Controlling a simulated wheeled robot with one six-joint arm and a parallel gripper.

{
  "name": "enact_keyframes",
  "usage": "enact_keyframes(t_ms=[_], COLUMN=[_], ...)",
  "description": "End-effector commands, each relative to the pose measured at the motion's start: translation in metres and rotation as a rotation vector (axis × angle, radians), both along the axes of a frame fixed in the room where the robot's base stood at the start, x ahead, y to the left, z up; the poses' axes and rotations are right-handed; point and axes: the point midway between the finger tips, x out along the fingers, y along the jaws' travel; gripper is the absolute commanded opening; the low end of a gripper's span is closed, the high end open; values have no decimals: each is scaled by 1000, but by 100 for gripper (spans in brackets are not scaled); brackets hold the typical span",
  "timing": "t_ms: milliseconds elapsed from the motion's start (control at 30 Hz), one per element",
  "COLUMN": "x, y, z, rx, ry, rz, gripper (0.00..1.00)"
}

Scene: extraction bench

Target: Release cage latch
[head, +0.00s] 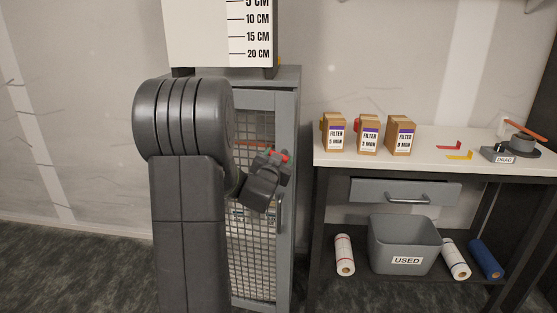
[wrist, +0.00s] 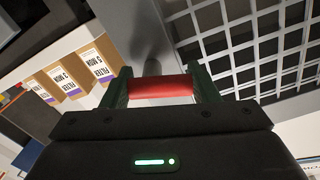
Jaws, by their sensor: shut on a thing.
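A tall grey cage (head: 285,105) with a mesh door stands in the middle of the head view, partly hidden behind my arm. In the wrist view the mesh door (wrist: 245,30) fills the upper right. A red latch grip (wrist: 161,87) lies across between my gripper's two green fingers in the wrist view. My gripper (wrist: 160,88) is shut on this red grip. In the head view my gripper (head: 284,158) is at the right side of the cage door, with a bit of red showing at its tip. How the latch is attached is mostly hidden.
A vertical door handle (head: 279,213) is just below my gripper. To the right, a white-topped bench (head: 420,165) carries several filter boxes (head: 368,135) and a drag device (head: 512,152). A grey USED bin (head: 404,245) and rolls are on its lower shelf. A scale board (head: 220,35) stands above the cage.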

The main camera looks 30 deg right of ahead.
Motion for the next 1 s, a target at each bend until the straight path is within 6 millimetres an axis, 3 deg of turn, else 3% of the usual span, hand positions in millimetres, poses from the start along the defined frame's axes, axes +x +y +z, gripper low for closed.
enact_keyframes(t_ms=[400, 1000], x=[0, -1], y=[-1, -1], z=[-3, -4], rx=[-205, -266], ry=[169, 217], rz=[-1, 0], gripper=[32, 32])
